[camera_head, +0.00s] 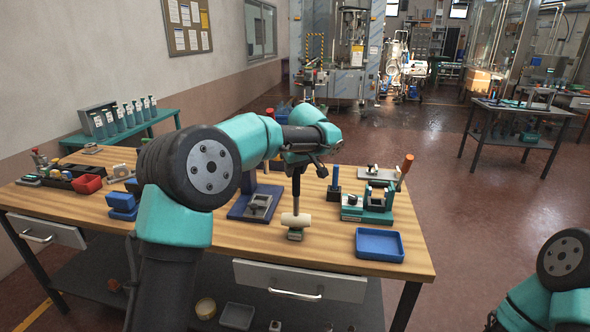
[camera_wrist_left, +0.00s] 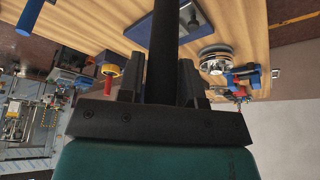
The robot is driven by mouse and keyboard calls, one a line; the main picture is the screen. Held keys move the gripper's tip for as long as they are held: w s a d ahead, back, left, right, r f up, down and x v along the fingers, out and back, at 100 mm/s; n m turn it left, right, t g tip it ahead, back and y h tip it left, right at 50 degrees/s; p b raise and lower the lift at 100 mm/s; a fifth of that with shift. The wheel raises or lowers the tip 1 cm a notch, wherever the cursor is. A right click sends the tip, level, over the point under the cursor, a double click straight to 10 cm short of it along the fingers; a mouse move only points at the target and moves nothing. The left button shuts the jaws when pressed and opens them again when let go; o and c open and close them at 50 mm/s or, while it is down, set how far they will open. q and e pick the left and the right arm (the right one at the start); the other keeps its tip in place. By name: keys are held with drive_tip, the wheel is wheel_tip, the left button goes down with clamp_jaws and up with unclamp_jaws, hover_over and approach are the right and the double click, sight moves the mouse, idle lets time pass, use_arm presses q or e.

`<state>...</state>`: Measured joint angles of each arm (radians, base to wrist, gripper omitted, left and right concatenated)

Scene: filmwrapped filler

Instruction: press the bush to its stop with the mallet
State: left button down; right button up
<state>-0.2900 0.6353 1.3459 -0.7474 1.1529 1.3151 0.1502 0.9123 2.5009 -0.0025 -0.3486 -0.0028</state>
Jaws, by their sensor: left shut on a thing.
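My left gripper (camera_head: 297,168) is shut on the dark handle of the mallet, above the workbench (camera_head: 400,262). The mallet hangs upright, with its cream head (camera_head: 296,220) at the lower end. Right under the head is a small greenish metal block (camera_head: 295,235) near the front of the bench. The bush is not distinct; the mallet head hides the top of the block, and I cannot tell whether they touch. In the left wrist view the mallet's dark handle (camera_wrist_left: 163,45) runs up between my fingers (camera_wrist_left: 170,92). My right gripper is out of view.
A blue tray (camera_head: 380,245) lies right of the block. A blue stand (camera_head: 246,205) is behind left of the mallet. Red and black bins (camera_head: 87,184) sit at far left.

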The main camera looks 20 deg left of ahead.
use_arm(q)
drive_tip(key=shift+f, duration=0.6)
idle(1.1)
drive_tip(key=shift+r, duration=0.1)
drive_tip(key=shift+r, duration=2.65)
drive_tip(key=shift+a, duration=0.1)
